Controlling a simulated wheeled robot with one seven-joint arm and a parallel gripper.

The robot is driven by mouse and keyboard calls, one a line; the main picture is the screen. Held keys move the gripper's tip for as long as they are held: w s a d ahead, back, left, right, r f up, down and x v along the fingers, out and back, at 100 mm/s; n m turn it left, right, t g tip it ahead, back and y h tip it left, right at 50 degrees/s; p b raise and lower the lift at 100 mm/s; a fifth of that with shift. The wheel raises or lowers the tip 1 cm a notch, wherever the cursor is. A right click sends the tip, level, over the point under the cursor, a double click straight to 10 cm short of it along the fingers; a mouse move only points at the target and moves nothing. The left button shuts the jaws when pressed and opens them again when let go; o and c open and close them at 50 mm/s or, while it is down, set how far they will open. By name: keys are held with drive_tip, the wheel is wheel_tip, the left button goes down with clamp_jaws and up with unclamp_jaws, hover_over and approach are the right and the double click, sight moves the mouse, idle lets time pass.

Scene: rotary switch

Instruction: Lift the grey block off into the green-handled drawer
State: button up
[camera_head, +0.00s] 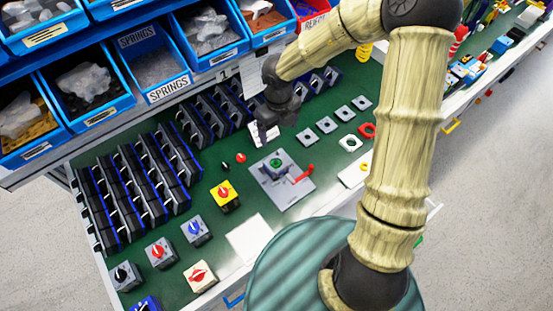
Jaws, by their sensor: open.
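A grey block (273,169) with a green knob sits on a flat grey plate (288,196) in the middle of the green bench top. A red lever (306,174) lies at the plate's right side, close to the block. My gripper (264,134) is dark and open, above the bench, up and slightly left of the block in the picture. It is apart from the block and seems empty. A small green handle (419,242) shows at the bench's front, right of my arm. Its drawer is mostly hidden by my arm.
Switch blocks with red (160,252), blue (196,230) and black (124,275) knobs stand at left front. A yellow block (224,195) is nearer the plate. Dark modules (130,180) stand in rows behind. Blue bins (85,90) overhang the back. A white sheet (249,238) lies in front.

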drive_tip(key=s, duration=0.1)
hover_over(278, 166)
drive_tip(key=f, duration=1.2)
drive_tip(key=shift+w+b, duration=0.3)
drive_tip(key=shift+b, duration=0.1)
drive_tip(key=shift+s+f, duration=0.2)
drive_tip(key=shift+f, duration=2.45)
drive_tip(key=shift+c, duration=0.4)
drive_tip(key=c, duration=1.1)
